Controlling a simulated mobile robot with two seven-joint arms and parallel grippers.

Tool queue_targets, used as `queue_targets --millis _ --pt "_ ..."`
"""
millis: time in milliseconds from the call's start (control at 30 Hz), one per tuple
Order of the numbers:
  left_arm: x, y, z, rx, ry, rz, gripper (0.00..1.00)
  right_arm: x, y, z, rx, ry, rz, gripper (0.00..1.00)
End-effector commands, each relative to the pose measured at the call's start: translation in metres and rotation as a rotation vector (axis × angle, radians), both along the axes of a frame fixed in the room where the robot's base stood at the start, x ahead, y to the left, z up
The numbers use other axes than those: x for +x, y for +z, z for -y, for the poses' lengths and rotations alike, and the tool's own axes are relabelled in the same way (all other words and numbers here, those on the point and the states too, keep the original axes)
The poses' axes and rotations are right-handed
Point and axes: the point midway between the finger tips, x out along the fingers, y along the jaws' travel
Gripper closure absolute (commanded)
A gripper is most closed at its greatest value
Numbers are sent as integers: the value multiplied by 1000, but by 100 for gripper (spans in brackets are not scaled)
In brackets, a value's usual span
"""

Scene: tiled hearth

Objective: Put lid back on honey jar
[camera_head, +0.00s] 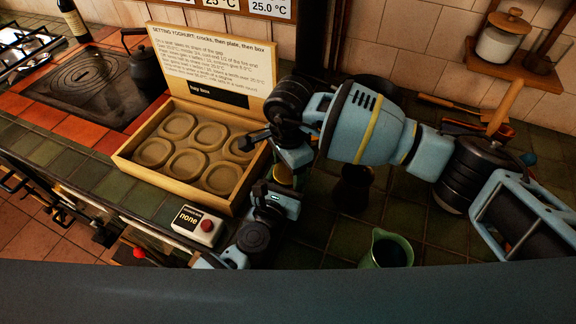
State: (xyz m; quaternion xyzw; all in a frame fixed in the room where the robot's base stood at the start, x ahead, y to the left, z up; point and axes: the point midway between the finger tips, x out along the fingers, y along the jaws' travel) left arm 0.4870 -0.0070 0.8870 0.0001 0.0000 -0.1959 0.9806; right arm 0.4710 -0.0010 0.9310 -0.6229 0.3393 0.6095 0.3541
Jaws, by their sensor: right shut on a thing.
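A small golden thing (284,174) shows between my two grippers, at the right edge of the wooden box; I cannot tell whether it is the honey jar or its lid. My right gripper (288,155) comes down from above, shut on this thing and hiding most of it. My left gripper (276,200) is just below and close to it; whether its fingers are open or touch it is unclear. A dark brown pot (352,187) stands to the right, partly in the shadow of my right arm; its contents do not show.
The open wooden hay box (235,206) holds round-recessed plates. A button box (197,228) reading "none" stands in front, a green jug (390,250) at right. A kettle (143,66) stands at the back left. A shelf (515,72) holds a wooden-lidded jar (500,45).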

Motion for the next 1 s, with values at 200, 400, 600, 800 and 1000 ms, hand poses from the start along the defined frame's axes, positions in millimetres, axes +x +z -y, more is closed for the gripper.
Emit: queue_targets --millis 200,400,600,800,1000 --pt "1 1 0 -2 1 1 100 0 0 0 1 -53 0 62" --pt "1 1 0 -2 1 1 100 0 0 0 1 -52 0 30" --pt "1 1 -1 -1 3 2 100 -1 0 0 1 -50 -3 13" --pt "2 1 -2 0 6 2 100 -2 0 0 0 -48 -6 13" --pt "3 1 -4 1 9 2 100 -2 10 -1 1 -46 -5 13"
